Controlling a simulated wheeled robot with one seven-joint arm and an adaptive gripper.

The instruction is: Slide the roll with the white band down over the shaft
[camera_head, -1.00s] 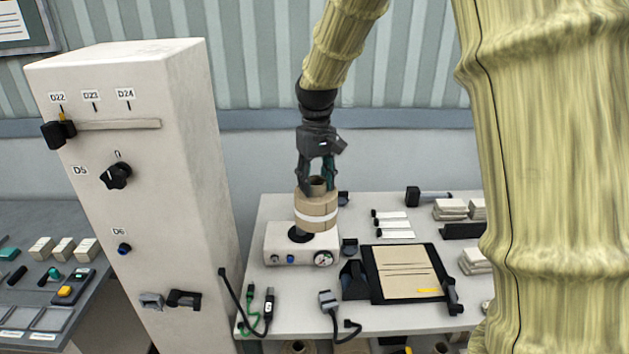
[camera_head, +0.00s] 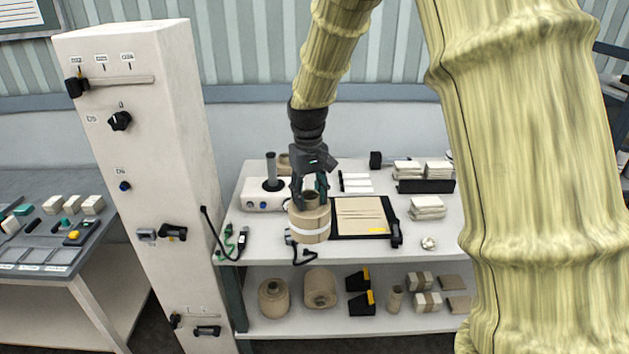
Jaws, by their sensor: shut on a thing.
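The tan roll with the white band (camera_head: 308,221) hangs upright in my gripper (camera_head: 310,189), which is shut on it at the top near its core. The dark shaft (camera_head: 271,169) stands upright and bare on a white box (camera_head: 255,197) at the back left of the table. The roll is apart from the shaft, to its right and nearer the camera. The box's right part is hidden behind the roll.
A dark board with tan sheets (camera_head: 364,215) lies right of the roll. White stacks (camera_head: 427,206) stand at the right. Cables lie at the table's front left. A tall white cabinet (camera_head: 135,190) stands left. More rolls (camera_head: 320,287) sit on the lower shelf.

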